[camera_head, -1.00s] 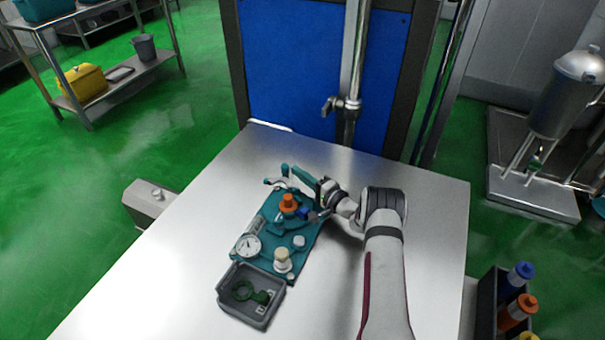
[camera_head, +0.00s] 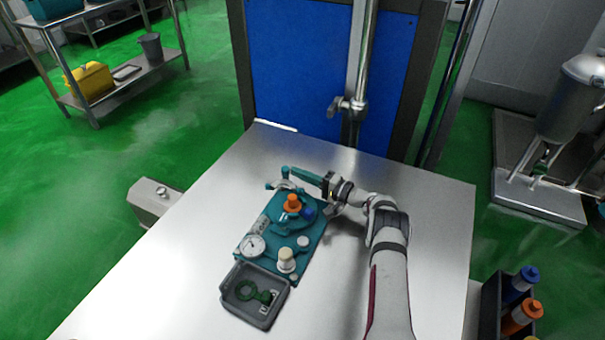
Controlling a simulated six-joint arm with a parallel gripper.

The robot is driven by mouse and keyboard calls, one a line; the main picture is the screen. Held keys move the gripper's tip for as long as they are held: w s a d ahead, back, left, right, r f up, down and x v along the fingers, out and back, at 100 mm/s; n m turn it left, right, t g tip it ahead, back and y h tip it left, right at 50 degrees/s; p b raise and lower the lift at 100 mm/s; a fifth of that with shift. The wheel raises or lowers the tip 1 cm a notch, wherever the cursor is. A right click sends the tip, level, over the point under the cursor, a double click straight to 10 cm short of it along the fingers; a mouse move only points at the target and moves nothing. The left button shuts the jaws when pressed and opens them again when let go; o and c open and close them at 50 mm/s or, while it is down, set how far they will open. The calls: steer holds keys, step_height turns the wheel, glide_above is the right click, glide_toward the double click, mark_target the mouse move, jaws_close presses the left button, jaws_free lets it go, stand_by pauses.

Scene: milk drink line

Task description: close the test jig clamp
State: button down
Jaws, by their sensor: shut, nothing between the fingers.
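The test jig (camera_head: 312,238) is a teal plate on the steel table, with an orange knob (camera_head: 292,203), a round white dial gauge (camera_head: 252,246) and a cream knob (camera_head: 286,259). A teal lever-like part at its far end, which looks like the clamp handle (camera_head: 270,186), lies by a pale curved piece. My gripper (camera_head: 287,171) has teal fingers, is shut and empty, and reaches leftward over the far end of the jig. Its tips are close to the clamp part; I cannot tell whether they touch it.
A grey tray (camera_head: 233,304) with green parts sits at the jig's near end. Bottles in a dark crate (camera_head: 487,310) are at lower right.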

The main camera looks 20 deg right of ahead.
steer(key=shift+w+a, duration=0.15)
steer(key=shift+a, duration=0.45)
steer(key=shift+a+n+g+y, duration=0.25)
steer(key=shift+n+g+y, duration=0.35)
steer(key=shift+y, duration=0.1)
steer(key=shift+g, duration=0.3)
